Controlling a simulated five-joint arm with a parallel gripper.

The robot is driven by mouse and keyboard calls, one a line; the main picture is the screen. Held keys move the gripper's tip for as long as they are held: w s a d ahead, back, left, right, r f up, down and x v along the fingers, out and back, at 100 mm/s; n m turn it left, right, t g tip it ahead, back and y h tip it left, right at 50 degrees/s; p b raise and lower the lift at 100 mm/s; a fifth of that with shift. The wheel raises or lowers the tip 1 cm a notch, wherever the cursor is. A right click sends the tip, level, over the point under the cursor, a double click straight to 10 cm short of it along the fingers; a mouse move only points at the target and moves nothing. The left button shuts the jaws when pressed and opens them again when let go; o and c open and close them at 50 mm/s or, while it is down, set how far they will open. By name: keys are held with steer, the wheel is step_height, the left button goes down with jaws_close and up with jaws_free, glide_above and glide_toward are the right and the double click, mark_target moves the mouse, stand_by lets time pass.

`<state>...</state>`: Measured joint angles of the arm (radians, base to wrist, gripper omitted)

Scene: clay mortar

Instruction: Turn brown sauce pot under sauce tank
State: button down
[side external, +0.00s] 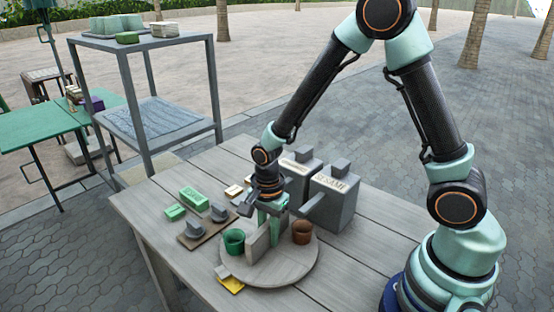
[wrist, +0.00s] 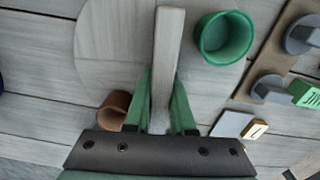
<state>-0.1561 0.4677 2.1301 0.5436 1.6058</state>
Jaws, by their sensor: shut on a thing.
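The brown sauce pot (side external: 302,232) stands on the right part of a round grey turntable (side external: 285,272); it also shows partly behind my gripper in the wrist view (wrist: 113,107). A green pot (side external: 234,242) stands on the left part. An upright grey divider (side external: 260,244) stands between the pots. My gripper (wrist: 162,80) is shut on this divider, one green finger on each side. Two grey box-shaped sauce tanks stand behind the turntable: the right tank (side external: 336,202) is labelled SESAME, and the left tank (side external: 299,172) is partly hidden by my arm. The right tank's spout juts toward the brown pot.
A brown board (side external: 206,228) with grey weights lies left of the turntable, with green blocks (side external: 194,199) beyond. A yellow piece (side external: 231,285) lies by the turntable's front left edge. The right side of the wooden table (side external: 370,255) is clear. A metal shelf (side external: 155,125) stands behind.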

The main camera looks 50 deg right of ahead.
steer(key=c, duration=0.8)
jaws_free()
steer(key=shift+o, duration=0.2)
steer(key=shift+r, duration=0.15)
step_height(320, 180, up, 12)
steer(key=shift+f, duration=0.1)
steer(key=s+d+r+n+t, duration=0.2)
steer(key=r+n, duration=0.3)
steer(key=n, duration=0.3)
steer(key=s+d+r+n+t, duration=0.3)
steer(key=s+r+n, duration=0.1)
steer(key=n, duration=0.4)
steer(key=shift+s+d+r+n+t, duration=0.25)
steer(key=shift+r+n+t, duration=0.05)
steer(key=shift+r, duration=0.5)
